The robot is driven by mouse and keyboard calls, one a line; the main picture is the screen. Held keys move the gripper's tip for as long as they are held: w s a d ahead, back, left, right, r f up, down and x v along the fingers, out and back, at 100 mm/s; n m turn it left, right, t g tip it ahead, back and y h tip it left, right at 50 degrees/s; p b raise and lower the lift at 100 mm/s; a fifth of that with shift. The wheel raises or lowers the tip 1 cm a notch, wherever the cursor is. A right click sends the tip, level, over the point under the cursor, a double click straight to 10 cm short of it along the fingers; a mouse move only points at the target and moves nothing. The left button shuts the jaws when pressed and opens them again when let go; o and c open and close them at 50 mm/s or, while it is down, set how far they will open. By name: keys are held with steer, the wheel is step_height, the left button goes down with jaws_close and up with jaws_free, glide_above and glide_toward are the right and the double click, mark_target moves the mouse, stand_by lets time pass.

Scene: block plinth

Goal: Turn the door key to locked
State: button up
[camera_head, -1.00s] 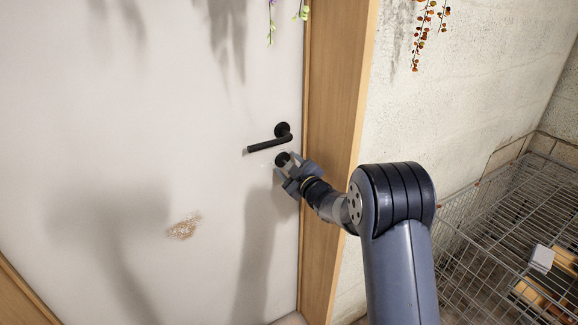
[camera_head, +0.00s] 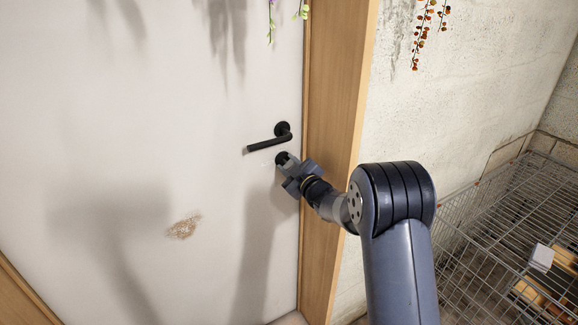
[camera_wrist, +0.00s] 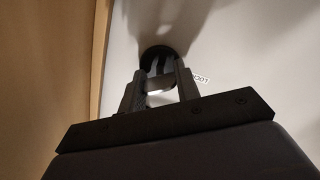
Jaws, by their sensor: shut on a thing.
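The white door (camera_head: 150,130) is shut in its wooden frame. Its black round lock plate (camera_head: 282,158) sits just below the black lever handle (camera_head: 270,140). My gripper (camera_head: 290,166) is at the lock plate. In the wrist view its fingers (camera_wrist: 160,77) are shut on the key (camera_wrist: 158,86), a pale grey piece in front of the dark lock plate (camera_wrist: 156,54). The key's shaft and its exact angle are mostly hidden by the fingers. A printed label (camera_wrist: 200,80), partly readable as "LOC", lies on the door right of the fingers.
The wooden door frame (camera_head: 333,130) stands close right of my gripper, with a rough pale wall (camera_head: 455,110) beyond. A wire crate (camera_head: 500,215) stands at the lower right. The lever handle is just above my gripper. The door's left side is clear.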

steer(key=m, duration=0.3)
steer(key=shift+m, duration=2.2)
steer(key=o, duration=1)
steer(key=v, duration=1)
steer(key=shift+s+d+b, duration=0.3)
steer(key=shift+b, duration=0.05)
